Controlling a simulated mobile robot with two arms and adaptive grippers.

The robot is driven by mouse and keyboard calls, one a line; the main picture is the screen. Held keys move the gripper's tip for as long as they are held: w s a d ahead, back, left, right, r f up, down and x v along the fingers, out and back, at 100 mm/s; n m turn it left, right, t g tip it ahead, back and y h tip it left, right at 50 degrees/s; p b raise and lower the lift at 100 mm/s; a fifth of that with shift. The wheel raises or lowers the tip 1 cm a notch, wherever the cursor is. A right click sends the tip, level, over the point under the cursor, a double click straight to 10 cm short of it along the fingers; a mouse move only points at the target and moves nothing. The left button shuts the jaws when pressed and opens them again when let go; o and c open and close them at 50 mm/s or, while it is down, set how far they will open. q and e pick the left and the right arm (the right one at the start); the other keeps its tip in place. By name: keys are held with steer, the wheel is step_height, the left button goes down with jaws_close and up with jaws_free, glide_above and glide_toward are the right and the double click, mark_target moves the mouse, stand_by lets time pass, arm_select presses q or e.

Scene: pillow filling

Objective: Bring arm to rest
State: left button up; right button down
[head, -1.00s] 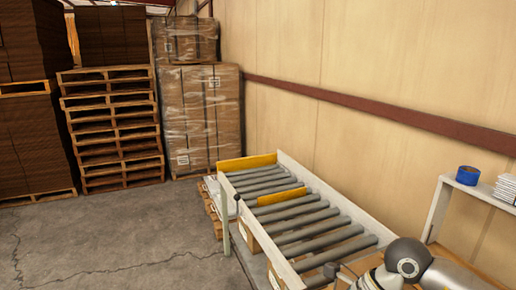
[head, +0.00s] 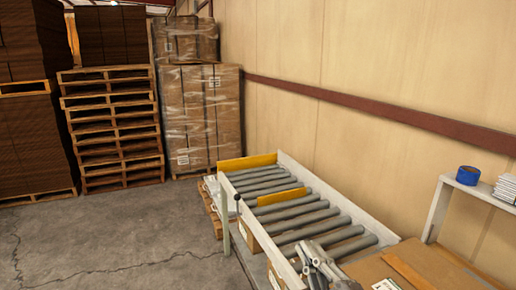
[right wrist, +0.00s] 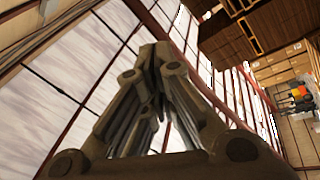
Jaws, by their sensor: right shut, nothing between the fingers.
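My right gripper (head: 310,250) shows at the bottom of the head view, in front of the near end of the roller conveyor (head: 330,222). Its fingers point up and are shut with nothing between them. The right wrist view shows the same gripper (right wrist: 156,55) with its fingertips together against the ceiling and upper walls. The rest of my right arm is mostly out of the head view. My left gripper is not in view.
A cardboard box (head: 375,268) lies at the lower right. A white shelf (head: 440,205) holds a blue tape roll (head: 468,175). Stacked pallets (head: 110,130) and wrapped boxes (head: 200,115) stand at the back. The concrete floor (head: 110,240) at left is clear.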

steer(key=s+d+f+m+g+h, duration=0.25)
steer(key=d+f+m+h, duration=0.2)
steer(key=f, duration=0.45)
steer(key=s+d+f+m+g+h, duration=0.2)
steer(key=d+f+m+g+h, duration=0.3)
steer(key=f, duration=0.4)
steer(key=s+f+m+g+y, duration=0.1)
steer(key=s+f+m+g, duration=0.1)
steer(key=s+f+g, duration=0.6)
steer(key=s+f+m+g+y, duration=0.1)
steer(key=s+f+m, duration=0.35)
steer(key=s, duration=0.75)
step_height(320, 180, down, 28)
steer(key=s+n+g, duration=0.1)
steer(key=n, duration=0.1)
steer(key=s+d+f, duration=0.2)
steer(key=s+f, duration=0.6)
steer(key=s+d+f+g, duration=0.1)
steer(key=s+f, duration=0.7)
steer(key=s, duration=0.1)
steer(key=shift+d+n+b, duration=0.3)
steer(key=shift+d+b, duration=0.05)
